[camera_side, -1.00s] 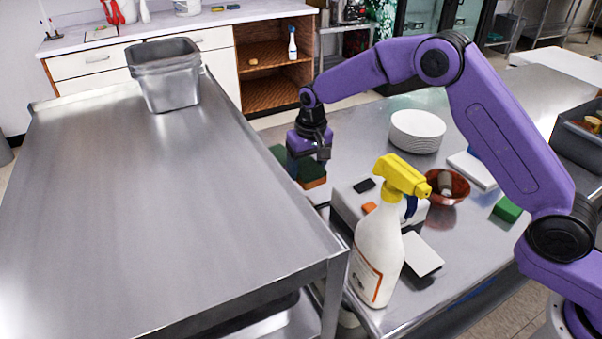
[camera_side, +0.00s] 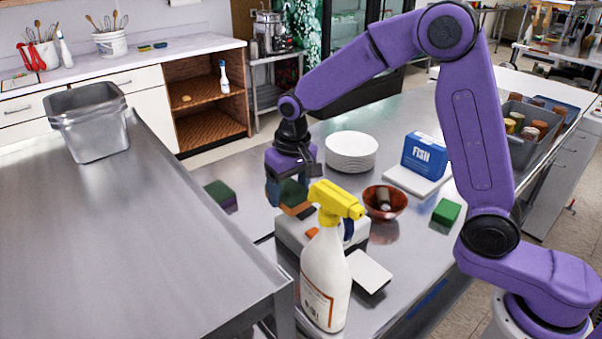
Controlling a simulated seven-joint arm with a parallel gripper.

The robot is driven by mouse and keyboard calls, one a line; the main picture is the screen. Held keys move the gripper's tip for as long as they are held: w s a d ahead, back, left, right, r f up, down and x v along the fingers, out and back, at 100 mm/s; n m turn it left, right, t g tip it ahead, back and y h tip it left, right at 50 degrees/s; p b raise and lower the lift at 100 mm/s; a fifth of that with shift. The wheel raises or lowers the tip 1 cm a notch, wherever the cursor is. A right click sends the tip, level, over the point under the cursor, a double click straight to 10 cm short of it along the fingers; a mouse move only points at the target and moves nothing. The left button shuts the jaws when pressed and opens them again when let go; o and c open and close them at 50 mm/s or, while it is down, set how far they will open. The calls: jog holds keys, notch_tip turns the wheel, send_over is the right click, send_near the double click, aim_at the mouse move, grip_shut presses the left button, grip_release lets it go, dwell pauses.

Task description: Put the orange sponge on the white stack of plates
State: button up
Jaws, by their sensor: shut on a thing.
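The orange sponge (camera_side: 297,209) has a dark green top layer. My gripper (camera_side: 287,188) is shut on it, with the fingers over its upper part. The sponge shows just above and behind the pale box in the picture; I cannot tell its exact height. The white stack of plates (camera_side: 351,152) stands on the steel counter to the right of and behind my gripper, apart from it. The stack's top is bare.
A spray bottle (camera_side: 326,275) and a pale box (camera_side: 292,232) stand in front. A green and purple sponge (camera_side: 220,195) lies left. A brown bowl (camera_side: 385,202), green sponge (camera_side: 447,212) and blue FISH box (camera_side: 424,155) are right. Counter between gripper and plates looks clear.

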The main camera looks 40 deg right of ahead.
jog(key=d+r+m, duration=0.2)
jog(key=d+m, duration=0.1)
jog(key=d, duration=0.7)
jog(key=s+d+r+m, duration=0.1)
jog(key=d+r+m, duration=0.1)
jog(key=d, duration=0.8)
jog(key=s+d+r+m, duration=0.1)
jog(key=d+r+m, duration=0.2)
jog(key=d, duration=0.8)
jog(key=shift+s+m+h, duration=0.2)
jog(key=shift+m+h, duration=0.2)
jog(key=shift+m, duration=0.3)
jog(key=w+f, duration=0.1)
jog(key=w, duration=0.1)
jog(key=w+d+f, duration=0.1)
jog(key=w, duration=0.2)
jog(key=w+d+f, duration=0.1)
jog(key=w, duration=0.1)
jog(key=shift+w+d+f, duration=0.15)
jog(key=shift+w+f, duration=0.15)
jog(key=shift+w, duration=0.1)
send_near(359, 152)
jog(key=shift+s+f, duration=0.3)
jog(key=shift+f, duration=0.45)
jog(key=shift+w+d+f, duration=0.2)
jog(key=shift+w+f, duration=0.4)
jog(key=shift+f, duration=1.7)
jog(key=shift+f, duration=0.1)
